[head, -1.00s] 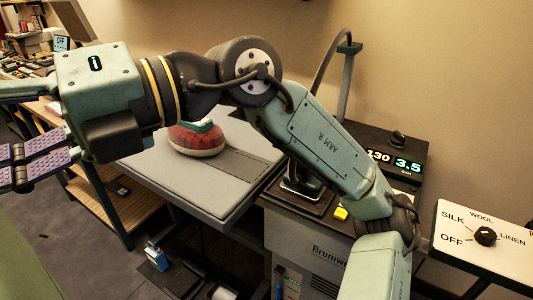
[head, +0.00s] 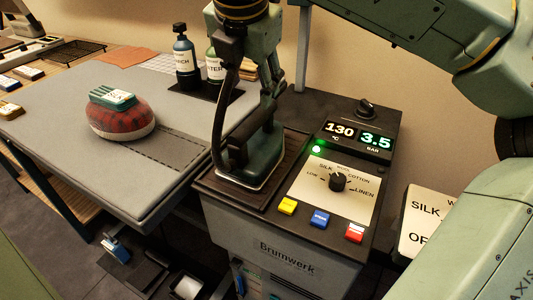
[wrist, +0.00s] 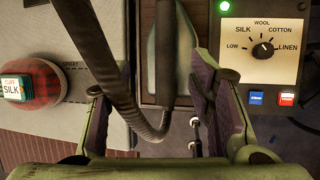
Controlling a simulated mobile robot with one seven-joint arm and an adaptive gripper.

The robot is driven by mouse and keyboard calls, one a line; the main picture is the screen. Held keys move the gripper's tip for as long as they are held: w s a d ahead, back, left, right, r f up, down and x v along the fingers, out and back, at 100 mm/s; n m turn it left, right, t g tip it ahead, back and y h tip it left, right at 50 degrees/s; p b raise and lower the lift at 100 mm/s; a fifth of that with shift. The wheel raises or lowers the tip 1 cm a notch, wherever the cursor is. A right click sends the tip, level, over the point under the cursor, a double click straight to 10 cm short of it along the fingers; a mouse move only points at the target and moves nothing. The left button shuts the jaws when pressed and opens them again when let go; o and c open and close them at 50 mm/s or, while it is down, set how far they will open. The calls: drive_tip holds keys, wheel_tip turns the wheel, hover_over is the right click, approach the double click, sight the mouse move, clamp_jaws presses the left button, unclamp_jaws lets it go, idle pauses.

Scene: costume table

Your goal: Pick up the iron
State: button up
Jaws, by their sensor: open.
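The iron (head: 262,160) is dark green with a pale sole edge. It sits on a brown rest (head: 286,172) on top of the steam station, with a dark hose (head: 219,120) rising from it. My gripper (head: 266,112) points down just above the iron, partly covering its handle. In the wrist view my gripper (wrist: 158,82) has its two purple-padded fingers spread wide. The hose (wrist: 112,65) and the dark iron (wrist: 172,55) show between them. Nothing is gripped. Contact between the fingers and the iron cannot be made out.
Station buttons and a dial (head: 337,182) lie right of the iron. The grey ironing board (head: 90,175) at left holds a red tartan pad (head: 122,122) with a green-and-white block, plus two bottles (head: 185,58) behind. The board's front is clear.

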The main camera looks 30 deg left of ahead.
sight(256, 116)
drive_tip(key=p+x, duration=0.1)
drive_tip(key=x, duration=0.4)
drive_tip(key=shift+f, duration=0.25)
drive_tip(key=x, duration=0.1)
drive_tip(key=p+x, duration=0.1)
drive_tip(key=x, duration=0.1)
drive_tip(key=p+x, duration=0.1)
drive_tip(key=x, duration=0.1)
drive_tip(key=shift+s+d+f, duration=0.15)
drive_tip(key=shift+d+f, duration=0.1)
drive_tip(key=shift+f, duration=0.15)
drive_tip(key=shift+c, duration=0.3)
clamp_jaws()
drive_tip(key=shift+r, duration=0.1)
